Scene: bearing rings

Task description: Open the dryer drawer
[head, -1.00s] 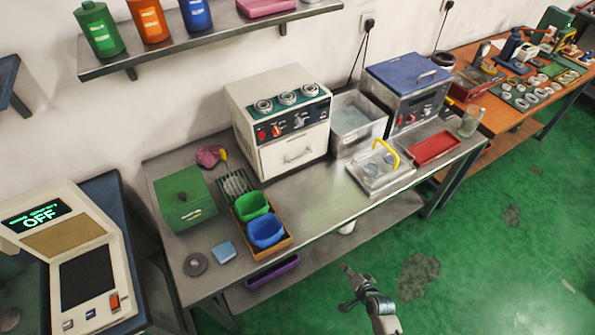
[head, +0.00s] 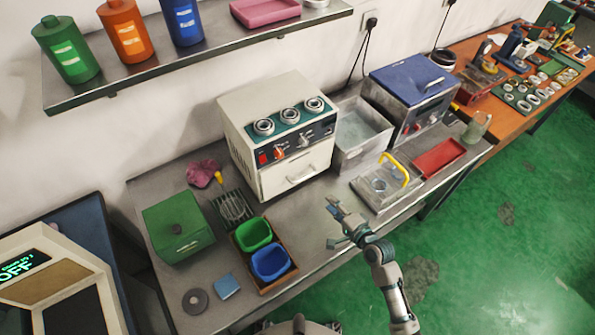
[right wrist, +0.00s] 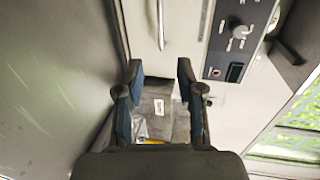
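The dryer (head: 275,145) is a cream box with several round ports on its top. It stands at the back of the metal bench. Its drawer (head: 285,178) is in the front face below the control panel, with a pale bar handle (head: 301,175), and looks shut. My right gripper (head: 331,223) is open and empty, in front of and below the drawer, near the bench's front edge. In the right wrist view, the open fingers (right wrist: 160,72) point toward the white front, with a handle (right wrist: 161,25) ahead and apart from them. My left gripper is not in view.
A steel basin (head: 360,128) and a blue-lidded unit (head: 410,88) stand right of the dryer. A tray with a yellow handle (head: 386,183) lies right of my gripper. Green and blue bins (head: 268,262) and a green box (head: 178,226) are to the left.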

